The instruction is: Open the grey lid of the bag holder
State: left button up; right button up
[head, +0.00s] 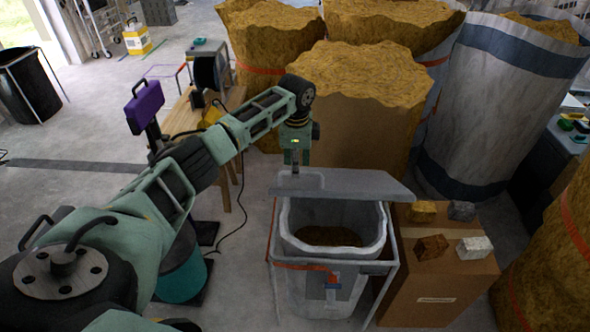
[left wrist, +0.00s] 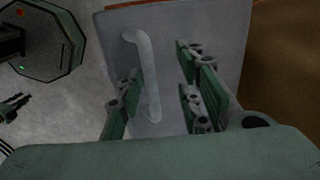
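The bag holder (head: 388,268) stands in the lower middle of the head view, with a grey bag (head: 300,285) hanging open inside it and brown material at its bottom. The grey lid (head: 350,184) is tilted up over the rear of the holder, leaving the bag's mouth visible. In the left wrist view the lid (left wrist: 215,25) carries a pale bar handle (left wrist: 148,75). My left gripper (head: 295,165) is at the lid's left end. Its fingers (left wrist: 163,95) are apart, with the handle between them in the picture, nearer the left finger; contact is unclear. My right gripper is out of view.
A cardboard box (head: 440,295) with several small lumps on top stands right of the holder. Large filled bags (head: 365,115) crowd behind it. A wooden bench (head: 180,118) stands at the left rear. Open concrete floor (head: 75,160) lies farther left.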

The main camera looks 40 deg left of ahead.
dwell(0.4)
pick_arm(q)
notch_tip(320, 180, up, 8)
jog(key=w+a+p, duration=0.1)
jog(key=w+p, duration=0.1)
jog(key=p, duration=0.3)
jog(key=shift+w+a, duration=0.3)
jog(key=shift+w, duration=0.05)
jog(key=shift+r, duration=0.1)
dwell(0.4)
jog(key=shift+p, duration=0.4)
